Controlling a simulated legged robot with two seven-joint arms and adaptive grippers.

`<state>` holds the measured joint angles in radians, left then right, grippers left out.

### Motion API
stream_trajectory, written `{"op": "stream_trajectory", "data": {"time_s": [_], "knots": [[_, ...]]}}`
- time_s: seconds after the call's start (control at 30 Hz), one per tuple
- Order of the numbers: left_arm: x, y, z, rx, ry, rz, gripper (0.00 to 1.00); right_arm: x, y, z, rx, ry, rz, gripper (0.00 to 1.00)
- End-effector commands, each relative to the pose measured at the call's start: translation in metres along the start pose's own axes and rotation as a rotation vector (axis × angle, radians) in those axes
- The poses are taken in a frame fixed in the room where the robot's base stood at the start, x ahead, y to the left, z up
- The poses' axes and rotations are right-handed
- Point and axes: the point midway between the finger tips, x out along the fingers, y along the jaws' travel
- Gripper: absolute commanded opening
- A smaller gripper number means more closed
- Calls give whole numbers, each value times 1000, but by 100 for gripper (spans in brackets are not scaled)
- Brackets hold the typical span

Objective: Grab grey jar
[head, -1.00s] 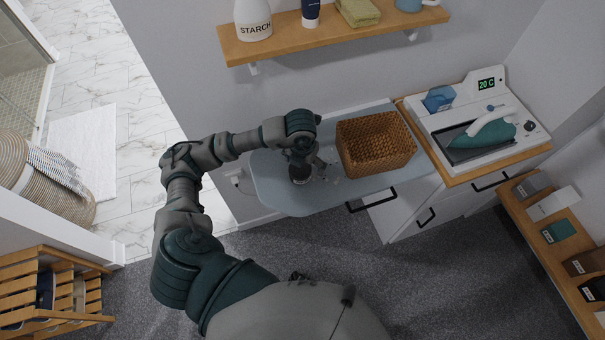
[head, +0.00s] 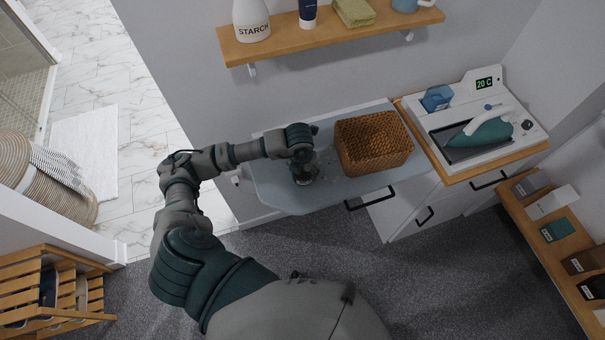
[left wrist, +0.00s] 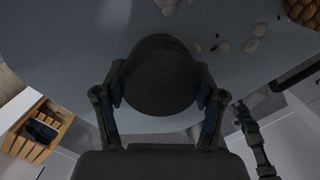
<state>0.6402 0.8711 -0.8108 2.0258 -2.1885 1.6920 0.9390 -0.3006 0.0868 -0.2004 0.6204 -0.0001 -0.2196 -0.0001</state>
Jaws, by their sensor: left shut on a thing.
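The grey jar (left wrist: 160,75) is a dark round shape between my left fingers in the left wrist view. In the head view the jar (head: 303,178) is mostly hidden under my left gripper (head: 303,170) on the pale blue board. My left gripper (left wrist: 160,105) is shut on the jar, with one finger on each side of it. Whether the jar's base touches the board cannot be told. A small dark jointed part at the right of the left wrist view looks like my right gripper (left wrist: 246,118); its finger state is unclear.
A wicker basket (head: 372,143) stands on the board (head: 270,185) just right of the jar. Small pale pebble-like pieces (left wrist: 252,45) lie near the jar. An iron (head: 488,132) rests further right. A wooden shelf (head: 320,32) is on the wall above.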

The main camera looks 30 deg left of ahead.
Motion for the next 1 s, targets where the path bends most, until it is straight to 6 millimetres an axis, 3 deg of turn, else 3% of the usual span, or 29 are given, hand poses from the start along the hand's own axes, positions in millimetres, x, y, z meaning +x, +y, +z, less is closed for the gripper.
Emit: {"op": "stream_trajectory", "data": {"time_s": [0.23,0.43,0.47,0.5,0.7,1.0], "knots": [[3,8,0,-4,4,-3,25,0,8,2,0,-3,10,40],[-2,5,0,-3,5,2,25,2,-10,-2,6,1,-12,40],[-4,4,0,-3,5,2,25,2,-13,-2,7,2,-15,40],[-7,3,1,-3,4,3,19,3,-16,-2,7,2,-18,40],[-34,0,5,-1,-2,4,18,7,-14,-1,4,1,-16,40],[-47,6,-66,2,3,2,18,18,1,4,1,-4,1,40]]}}
